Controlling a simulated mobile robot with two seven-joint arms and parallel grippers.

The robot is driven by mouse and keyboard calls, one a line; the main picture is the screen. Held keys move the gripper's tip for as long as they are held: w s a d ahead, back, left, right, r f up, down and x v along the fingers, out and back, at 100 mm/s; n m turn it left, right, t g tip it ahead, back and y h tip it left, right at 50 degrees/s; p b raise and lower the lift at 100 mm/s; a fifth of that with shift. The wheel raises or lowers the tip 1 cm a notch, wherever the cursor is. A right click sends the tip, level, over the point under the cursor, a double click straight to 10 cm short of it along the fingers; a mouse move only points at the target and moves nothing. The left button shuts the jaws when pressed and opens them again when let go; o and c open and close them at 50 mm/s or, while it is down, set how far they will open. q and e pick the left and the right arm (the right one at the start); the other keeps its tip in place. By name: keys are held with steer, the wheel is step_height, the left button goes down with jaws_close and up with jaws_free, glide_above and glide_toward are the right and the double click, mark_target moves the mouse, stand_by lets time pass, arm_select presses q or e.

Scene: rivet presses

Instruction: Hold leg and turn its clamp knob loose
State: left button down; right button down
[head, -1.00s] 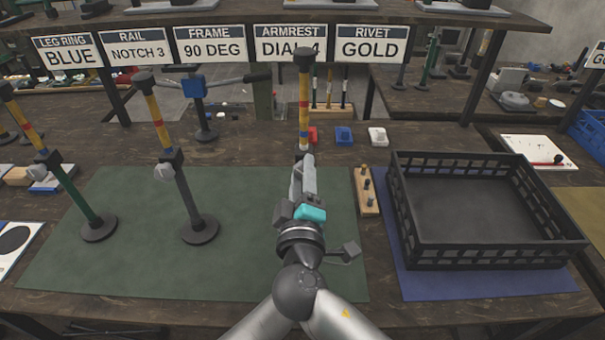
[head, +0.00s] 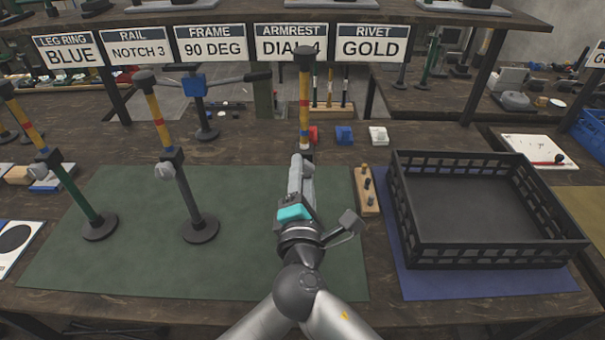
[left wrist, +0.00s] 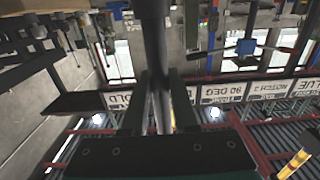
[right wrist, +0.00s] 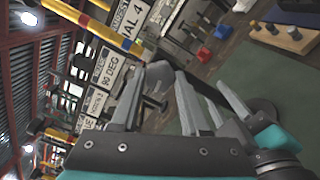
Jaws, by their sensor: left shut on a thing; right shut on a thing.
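The held leg shows in the head view as a yellow post (head: 304,105) with red and blue bands and a black cap; its lower part is hidden behind my right arm. My right gripper (head: 301,168) covers the clamp. In the right wrist view, my right gripper (right wrist: 158,88) is shut on the grey clamp knob (right wrist: 160,75). In the left wrist view, my left gripper (left wrist: 157,95) is shut on the leg's dark tube (left wrist: 154,50). I cannot make out my left gripper in the head view. Whether the knob is loose cannot be told.
Two similar legs stand left, one with a grey tube (head: 187,200), one green (head: 80,190). A black crate (head: 480,258) stands right on a blue mat. A wooden peg block (head: 366,190) sits beside the green mat (head: 110,260). Red, blue and white blocks lie behind.

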steer(key=n, duration=0.5)
steer(key=shift+f+n, duration=0.1)
steer(key=shift+n, duration=0.3)
stand_by(0.4)
steer(key=shift+c, duration=1.9)
jaws_free()
steer(key=s, duration=0.7)
steer(key=shift+s, duration=0.3)
